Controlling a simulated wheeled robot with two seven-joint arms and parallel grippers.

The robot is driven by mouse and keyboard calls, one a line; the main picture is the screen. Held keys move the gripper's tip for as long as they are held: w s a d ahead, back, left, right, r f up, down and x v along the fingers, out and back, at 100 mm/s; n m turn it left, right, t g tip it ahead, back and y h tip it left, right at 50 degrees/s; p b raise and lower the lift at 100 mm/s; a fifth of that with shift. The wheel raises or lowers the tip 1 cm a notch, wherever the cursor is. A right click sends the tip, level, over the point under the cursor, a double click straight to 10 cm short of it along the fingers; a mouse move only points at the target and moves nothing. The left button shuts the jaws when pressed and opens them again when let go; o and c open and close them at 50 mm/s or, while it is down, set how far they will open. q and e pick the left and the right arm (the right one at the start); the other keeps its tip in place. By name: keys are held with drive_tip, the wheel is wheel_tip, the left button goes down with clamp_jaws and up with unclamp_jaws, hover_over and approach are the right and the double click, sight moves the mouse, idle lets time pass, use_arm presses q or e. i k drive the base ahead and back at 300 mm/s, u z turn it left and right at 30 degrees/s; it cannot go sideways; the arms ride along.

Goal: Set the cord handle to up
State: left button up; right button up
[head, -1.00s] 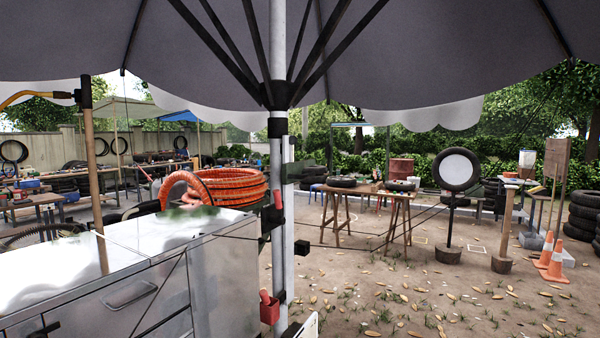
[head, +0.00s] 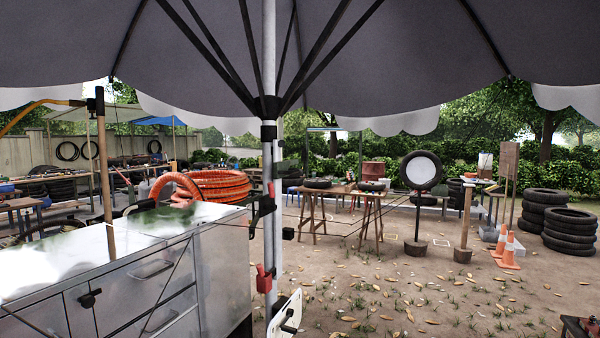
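A white pole (head: 268,170) stands in the middle of the head view under a grey umbrella canopy. A small red grip (head: 271,189) sits on the pole above a black bracket (head: 262,212). A red block-like piece (head: 264,279) with a short upright tab is lower on the same pole. I cannot tell which of these, if any, is the cord handle. A thin dark cord runs from near the pole to the right. Neither of my grippers shows in the view.
A metal cabinet cart (head: 150,265) fills the lower left, with a coiled orange hose (head: 222,186) behind it. A white plate with black knobs (head: 287,316) stands at the pole's foot. Leaf-strewn ground lies open to the right, before traffic cones (head: 508,250) and stacked tyres (head: 570,230).

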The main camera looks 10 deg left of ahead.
sight(280, 169)
drive_tip(key=z, duration=0.5)
drive_tip(key=i, duration=0.6)
drive_tip(key=z, duration=0.3)
